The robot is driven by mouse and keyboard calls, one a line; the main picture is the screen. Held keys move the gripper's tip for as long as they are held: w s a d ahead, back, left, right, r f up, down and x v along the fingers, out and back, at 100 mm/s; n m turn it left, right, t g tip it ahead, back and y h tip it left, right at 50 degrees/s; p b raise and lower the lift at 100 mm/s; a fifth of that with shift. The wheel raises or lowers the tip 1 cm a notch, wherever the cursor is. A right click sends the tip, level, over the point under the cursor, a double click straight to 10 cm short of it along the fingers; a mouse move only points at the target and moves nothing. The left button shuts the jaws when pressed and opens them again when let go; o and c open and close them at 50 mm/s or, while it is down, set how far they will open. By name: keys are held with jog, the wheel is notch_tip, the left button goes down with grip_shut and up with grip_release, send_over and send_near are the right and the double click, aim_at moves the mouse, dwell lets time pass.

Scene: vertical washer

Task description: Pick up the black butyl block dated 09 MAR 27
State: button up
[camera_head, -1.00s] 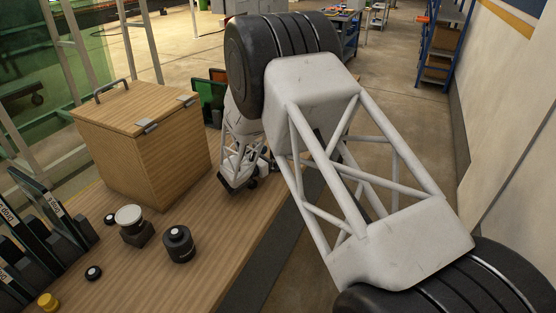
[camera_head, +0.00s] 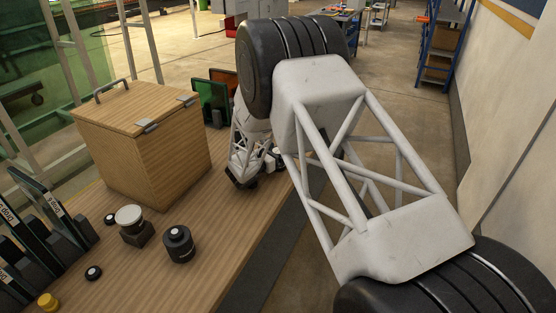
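No date is readable on any block in view. A black round block (camera_head: 179,244) with a small white disc on top stands on the wooden bench (camera_head: 215,225). Left of it is a dark square block (camera_head: 138,235) with a larger round white-topped piece on it. I cannot tell which, if either, is the butyl block dated 09 MAR 27. My gripper end (camera_head: 243,181) hangs low over the bench, right of the wooden box and apart from the blocks. Its fingers are too small and hidden to read.
A wooden box (camera_head: 150,140) with a handle stands behind the blocks. Two small black discs (camera_head: 93,273) (camera_head: 110,218) and a yellow piece (camera_head: 47,301) lie nearby. A labelled rack (camera_head: 60,215) stands at left. Green and orange panels (camera_head: 212,95) stand behind my arm.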

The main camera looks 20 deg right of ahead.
jog(key=c, duration=1)
jog(key=shift+r, duration=0.1)
jog(key=shift+r, duration=0.7)
notch_tip(320, 180, up, 2)
jog(key=shift+r, duration=0.1)
jog(key=s+a+r, duration=0.1)
jog(key=s+a, duration=0.1)
jog(key=s, duration=1.3)
jog(key=shift+s+a, duration=0.25)
jog(key=shift+s, duration=0.15)
jog(key=shift+r, duration=0.1)
